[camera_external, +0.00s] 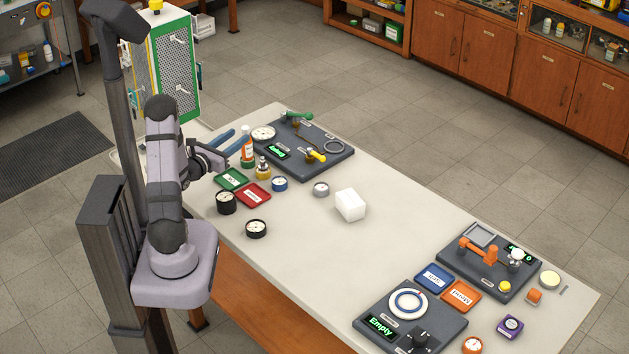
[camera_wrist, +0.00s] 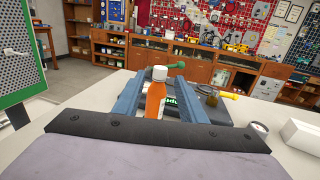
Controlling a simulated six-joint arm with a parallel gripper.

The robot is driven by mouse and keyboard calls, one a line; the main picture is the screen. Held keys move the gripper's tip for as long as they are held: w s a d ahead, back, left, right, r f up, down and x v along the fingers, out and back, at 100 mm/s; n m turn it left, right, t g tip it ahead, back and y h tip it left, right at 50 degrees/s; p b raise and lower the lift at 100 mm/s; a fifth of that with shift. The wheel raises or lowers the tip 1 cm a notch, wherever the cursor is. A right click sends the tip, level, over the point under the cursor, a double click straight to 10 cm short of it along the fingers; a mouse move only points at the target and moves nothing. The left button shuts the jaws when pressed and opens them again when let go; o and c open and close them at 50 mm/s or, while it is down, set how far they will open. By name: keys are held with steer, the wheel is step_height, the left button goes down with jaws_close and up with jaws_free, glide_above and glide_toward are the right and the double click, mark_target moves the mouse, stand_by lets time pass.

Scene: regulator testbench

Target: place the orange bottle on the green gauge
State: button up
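The orange bottle (camera_external: 247,148) has a white cap and stands upright near the table's far left edge. A green round piece (camera_external: 247,163) shows at its foot and may be the green gauge; I cannot tell whether the bottle rests on it or is behind it. My gripper (camera_external: 237,138) has blue fingers, spread apart at the bottle's upper part. In the wrist view the bottle (camera_wrist: 156,100) appears between the fingers, with a gap visible on the right side. Its lower end is hidden there by the gripper body.
Close by are a green tray (camera_external: 232,179), a red tray (camera_external: 253,191), a gold-based item (camera_external: 263,171) and a dark panel (camera_external: 325,160). The table centre is mostly clear.

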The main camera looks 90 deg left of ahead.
steer(key=w+d+m+t+h, duration=0.6)
steer(key=w+d+m+h, duration=0.45)
steer(key=w+d, duration=0.75)
steer(key=w+d+f+m+g+h, duration=0.1)
steer(key=d+m+h, duration=0.3)
steer(key=d, duration=0.5)
steer(key=w+d+f+m+g+h, duration=0.1)
steer(key=d+f+m+g+h, duration=0.2)
steer(key=d+m, duration=0.3)
steer(key=w+d+f+m+g+h, duration=0.1)
steer(key=d+m+h, duration=0.4)
steer(key=d, duration=0.6)
steer(key=shift+w+d+f+g+h, duration=0.15)
steer(key=shift+d+f+g, duration=0.1)
steer(key=shift+g, duration=0.45)
steer(key=shift+d+f+g+h, duration=0.1)
steer(key=shift+f+g, duration=0.1)
steer(key=shift+g, duration=0.5)
steer(key=s+d+f+m+g+y, duration=0.2)
steer(key=s+m+g+y, duration=0.2)
steer(key=m, duration=0.7)
steer(key=s+d+f+m+g+y, duration=0.2)
steer(key=s+d+m+g+y, duration=0.1)
steer(key=m, duration=0.8)
steer(key=shift+s+f+g+y, duration=0.15)
steer(key=shift+s+g+y, duration=0.35)
steer(key=shift+s, duration=0.55)
